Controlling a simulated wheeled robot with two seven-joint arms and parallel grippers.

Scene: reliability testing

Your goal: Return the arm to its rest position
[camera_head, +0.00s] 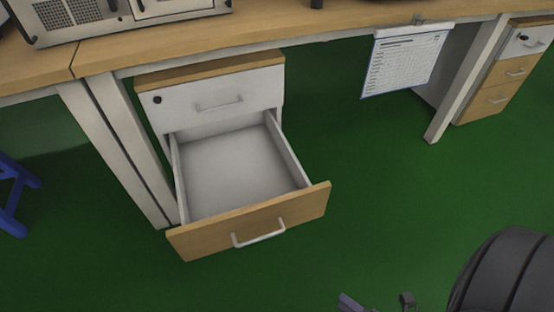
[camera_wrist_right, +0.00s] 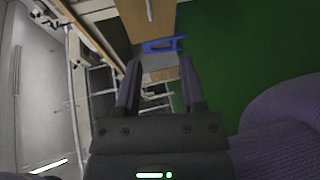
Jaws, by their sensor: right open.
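My right arm (camera_head: 510,275) comes in at the bottom right of the head view. Part of my right gripper (camera_head: 376,303) shows at the bottom edge, in front of and apart from the pulled-out drawer. In the right wrist view both fingers of the right gripper (camera_wrist_right: 161,66) stand apart, with nothing held between them. My left arm and left gripper are not in view.
A white cabinet (camera_head: 210,92) under the desk (camera_head: 190,40) has an open, empty drawer (camera_head: 250,225) with a wooden front and metal handle. A paper sheet (camera_head: 405,65) hangs from the desk edge. Green floor (camera_head: 400,190) is clear between drawer and right arm.

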